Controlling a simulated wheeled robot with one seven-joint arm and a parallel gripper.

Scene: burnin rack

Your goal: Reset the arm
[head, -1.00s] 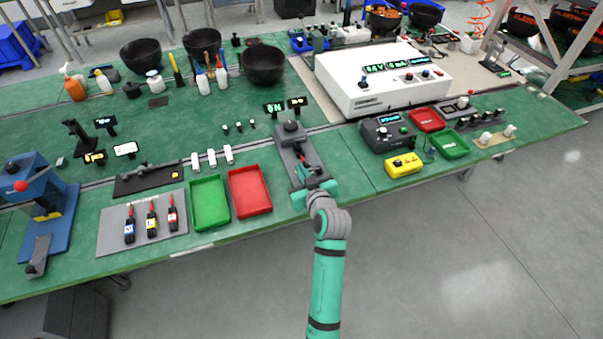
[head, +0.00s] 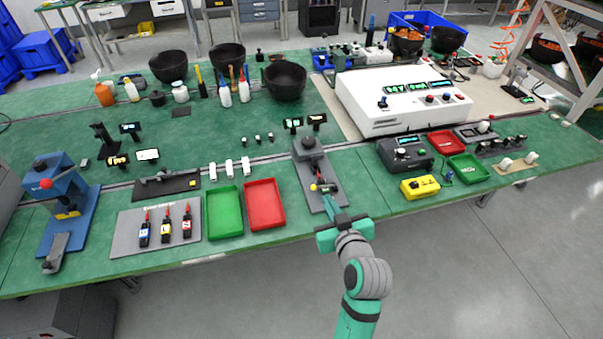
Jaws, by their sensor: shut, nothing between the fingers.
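My green-and-grey arm reaches up from the lower right of the head view. My gripper (head: 328,200) is shut and empty, over the front end of a grey fixture plate (head: 330,180) near the table's front edge. The green gripper body hides part of the plate's front. A dark clamp-like device (head: 308,145) stands at the plate's back end. I cannot tell from this view whether the fingertips touch the plate or hover above it.
A red tray (head: 264,205) and a green tray (head: 224,212) lie left of the fixture. A yellow box (head: 420,187) and a dark meter (head: 404,153) stand to its right. A white instrument (head: 400,100) stands behind. The floor before the table (head: 480,270) is clear.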

